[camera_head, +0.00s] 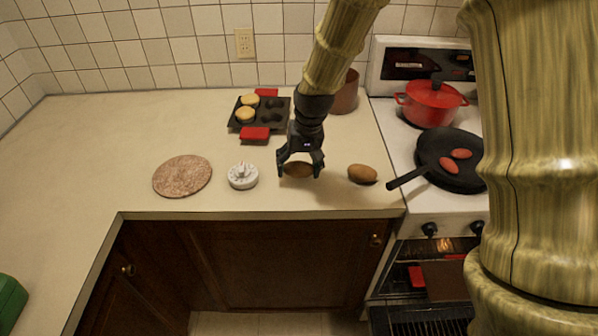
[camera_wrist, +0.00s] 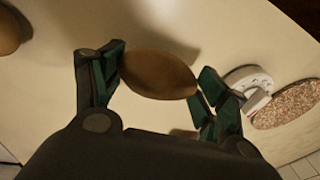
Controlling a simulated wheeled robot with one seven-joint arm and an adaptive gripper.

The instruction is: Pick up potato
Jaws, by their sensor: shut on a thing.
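A brown potato (camera_head: 298,170) is between the fingers of my gripper (camera_head: 301,167) over the counter, near its front edge. In the wrist view the potato (camera_wrist: 159,74) spans the gap between the two fingertips of my gripper (camera_wrist: 160,78), which are shut on its ends. A shadow lies on the counter close by; I cannot tell whether the potato is clear of the surface. A second brown potato-like item (camera_head: 362,174) lies on the counter to the right. It seems to show in the wrist view's upper left corner (camera_wrist: 8,33).
A white timer (camera_head: 242,176) and a round speckled board (camera_head: 182,176) lie to the left. A muffin tin (camera_head: 258,115) and a reddish pot (camera_head: 345,93) stand behind. The stove at right holds a red pot (camera_head: 430,103) and black pan (camera_head: 447,170), its handle overhanging the counter.

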